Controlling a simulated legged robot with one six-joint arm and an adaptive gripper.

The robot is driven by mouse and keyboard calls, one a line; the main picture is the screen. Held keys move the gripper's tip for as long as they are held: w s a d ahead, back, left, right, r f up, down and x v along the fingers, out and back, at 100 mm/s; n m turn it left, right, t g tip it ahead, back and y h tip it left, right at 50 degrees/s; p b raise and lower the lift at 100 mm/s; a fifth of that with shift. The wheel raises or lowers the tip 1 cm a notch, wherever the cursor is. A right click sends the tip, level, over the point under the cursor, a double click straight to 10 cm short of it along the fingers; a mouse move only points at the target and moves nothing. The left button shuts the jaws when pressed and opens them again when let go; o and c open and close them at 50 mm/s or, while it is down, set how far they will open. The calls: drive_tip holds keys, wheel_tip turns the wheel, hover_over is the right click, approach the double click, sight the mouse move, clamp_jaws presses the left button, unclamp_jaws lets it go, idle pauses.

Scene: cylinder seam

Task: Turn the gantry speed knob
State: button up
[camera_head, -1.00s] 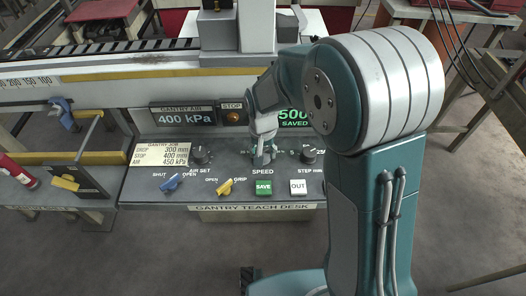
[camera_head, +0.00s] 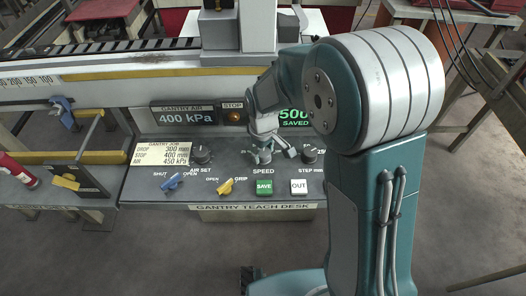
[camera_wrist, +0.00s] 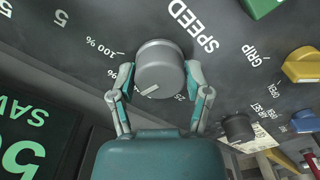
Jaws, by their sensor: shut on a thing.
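The round grey gantry speed knob (camera_wrist: 160,66) sits between my fingers in the wrist view, beside the printed word SPEED. Its white mark points to the lower left, between the 100 % label and the 25 label. My gripper (camera_wrist: 159,76) is shut on the knob, with one teal-padded finger against each side. In the head view my gripper (camera_head: 268,153) reaches down onto the desk above the SPEED label and largely hides the knob.
The air set knob (camera_head: 201,155) and step knob (camera_head: 309,155) flank my gripper.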

sight(263, 151)
drive_tip(key=n, duration=0.5)
drive_tip(key=shift+s+f, duration=0.15)
idle(0.4)
drive_tip(key=o, duration=1.2)
drive_tip(key=shift+w+r, duration=0.2)
drive_tip(key=shift+r, duration=0.45)
wheel_tip(263, 151, up, 11)
drive_tip(key=shift+f, duration=0.1)
